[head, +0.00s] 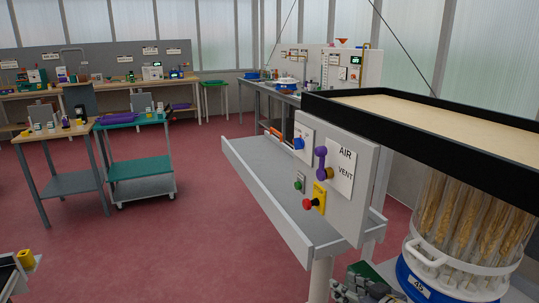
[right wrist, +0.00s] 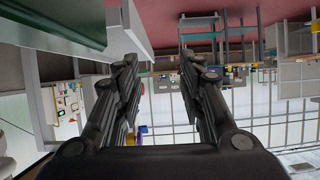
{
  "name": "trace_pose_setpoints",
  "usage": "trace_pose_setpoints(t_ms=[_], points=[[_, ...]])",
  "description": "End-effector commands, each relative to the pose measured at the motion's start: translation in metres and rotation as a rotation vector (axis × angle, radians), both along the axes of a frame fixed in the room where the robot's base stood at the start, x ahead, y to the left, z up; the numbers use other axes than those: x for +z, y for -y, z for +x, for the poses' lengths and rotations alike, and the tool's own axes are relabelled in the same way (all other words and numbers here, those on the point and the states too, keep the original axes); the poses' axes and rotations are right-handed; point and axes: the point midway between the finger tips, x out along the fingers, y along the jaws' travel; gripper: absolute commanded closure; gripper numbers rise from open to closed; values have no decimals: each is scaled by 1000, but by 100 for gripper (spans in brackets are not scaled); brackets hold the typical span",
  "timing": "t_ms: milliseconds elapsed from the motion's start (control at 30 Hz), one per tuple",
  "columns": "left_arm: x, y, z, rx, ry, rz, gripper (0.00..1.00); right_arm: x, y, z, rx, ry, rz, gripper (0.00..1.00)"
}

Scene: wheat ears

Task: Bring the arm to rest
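My right gripper (head: 364,284) shows at the bottom edge of the head view, dark and partly cut off, just left of the blue-based clear container (head: 432,277). I cannot tell whether it touches the container. In the right wrist view its two fingers stand well apart and the gap (right wrist: 158,70) between them is empty. Golden wheat ears (head: 470,222) stand upright inside the clear container. My left gripper is not in view.
A black-rimmed tray (head: 447,139) with a pale surface is above the container. A white panel marked AIR and VENT (head: 361,195) stands beside it on a grey bench (head: 265,189). A green-topped cart (head: 140,168) stands left; red floor (head: 215,235) between is clear.

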Motion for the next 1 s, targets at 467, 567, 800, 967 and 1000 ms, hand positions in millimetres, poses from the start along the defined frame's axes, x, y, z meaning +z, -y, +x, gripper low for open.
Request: trace_pose_setpoints(t_ms=[467,567,800,967,1000], points=[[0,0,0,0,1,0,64,-125,-24,-238,-96,-599,-209,63],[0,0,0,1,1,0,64,-129,-20,-270,-132,-670,-231,63],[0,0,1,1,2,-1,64,-143,-12,-317,-200,-792,-268,63],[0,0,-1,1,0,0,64,-176,-13,-309,-195,-803,-271,63],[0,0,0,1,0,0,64,-185,-14,-307,-193,-806,-271,63]])
